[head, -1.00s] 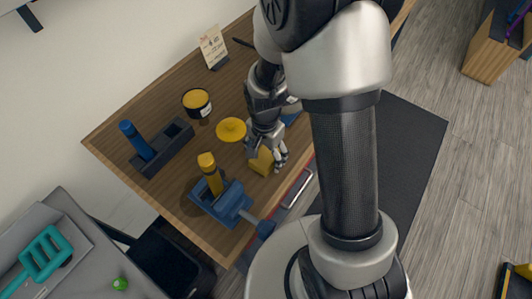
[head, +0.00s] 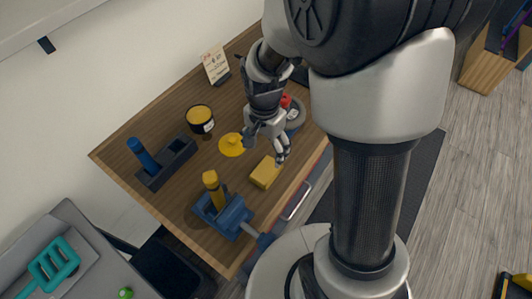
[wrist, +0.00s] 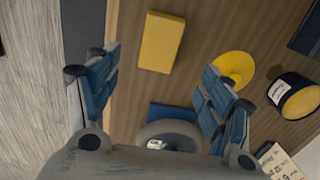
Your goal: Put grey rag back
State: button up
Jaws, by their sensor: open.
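I cannot make out a grey rag in either view. My gripper (head: 268,149) is open and empty above the wooden table (head: 222,85); its spread fingers also show in the wrist view (wrist: 157,62). A yellow block (head: 265,172) lies on the table just beyond the fingertips, clear of them; it shows in the wrist view (wrist: 161,42) too. A grey round thing (head: 297,117) with a red part on it is partly hidden behind my arm. In the wrist view a grey ring shape (wrist: 166,130) and a blue flat piece are partly covered by my gripper.
A yellow lid (head: 231,145), a black and yellow tin (head: 200,119), a dark tray (head: 168,165) with a blue handle, a blue vise (head: 226,214) holding something yellow, and a standing card (head: 215,64) are on the table. A grey bench (head: 85,235) with a teal spatula is at lower left.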

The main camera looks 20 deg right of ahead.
jog(key=s+r+n+t, duration=0.4)
jog(key=s+r+n, duration=0.6)
jog(key=s+r, duration=0.5)
notch_tip(320, 180, up, 4)
jog(key=shift+s+d+r+n+t, duration=0.1)
jog(key=shift+s+d+n+t, duration=0.05)
jog(key=shift+n+t, duration=0.25)
